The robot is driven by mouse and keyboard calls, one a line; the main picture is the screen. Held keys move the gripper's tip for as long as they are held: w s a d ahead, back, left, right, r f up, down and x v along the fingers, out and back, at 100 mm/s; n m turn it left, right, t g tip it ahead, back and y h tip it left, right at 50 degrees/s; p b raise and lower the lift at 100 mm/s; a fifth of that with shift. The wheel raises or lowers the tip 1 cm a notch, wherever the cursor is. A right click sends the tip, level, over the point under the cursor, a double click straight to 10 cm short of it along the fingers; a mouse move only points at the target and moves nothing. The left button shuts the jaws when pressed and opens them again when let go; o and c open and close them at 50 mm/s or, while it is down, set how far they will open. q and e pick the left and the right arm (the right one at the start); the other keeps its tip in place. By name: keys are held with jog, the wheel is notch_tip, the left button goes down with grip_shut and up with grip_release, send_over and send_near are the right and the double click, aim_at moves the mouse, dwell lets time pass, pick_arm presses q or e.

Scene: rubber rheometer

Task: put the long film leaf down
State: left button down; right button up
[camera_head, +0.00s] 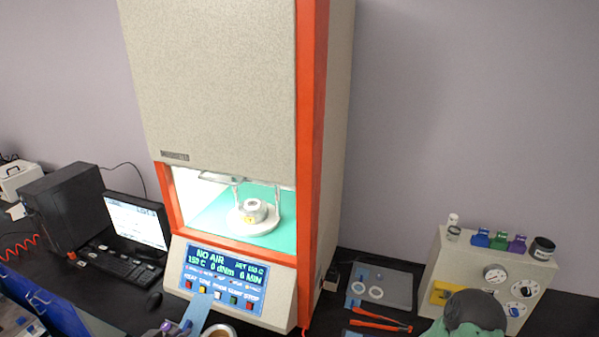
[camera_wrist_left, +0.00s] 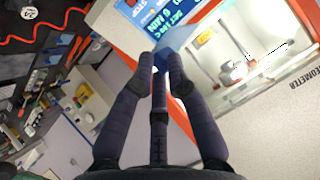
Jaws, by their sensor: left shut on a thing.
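The long film leaf (camera_head: 196,314) is a pale blue translucent strip at the bottom of the head view, in front of the control panel. My left gripper (camera_head: 167,328) is shut on it, and the strip stands up from the fingertips. In the left wrist view the dark fingers (camera_wrist_left: 161,66) close on the film leaf (camera_wrist_left: 177,38), which overlaps the blue display behind it. The leaf's lower end is hidden by the fingers. My right gripper is not visible; only part of my right arm shows at the bottom right of the head view.
The rheometer (camera_head: 312,150) stands behind, its chamber open. A grey mat (camera_head: 398,279) with white rings (camera_head: 376,292) lies right of it, with red-handled tool (camera_head: 380,320) in front. A tape roll (camera_head: 220,331) is beside the leaf.

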pick_arm(q)
jog(key=d+f+b, duration=0.4)
jog(key=f+b, duration=0.3)
jog(key=f, duration=0.4)
jog(key=d+f+n+y+b, duration=0.1)
jog(key=d+f+b, duration=0.3)
jog(key=f+b, duration=0.3)
jog(key=d+f+b, duration=0.3)
jog(key=f+b, duration=0.4)
jog(key=f, duration=0.8)
jog(key=shift+d+f+n+y+b, duration=0.2)
jog(key=shift+d+n+y+b, duration=0.1)
jog(key=shift+d+n+y, duration=0.1)
jog(key=shift+r, duration=0.1)
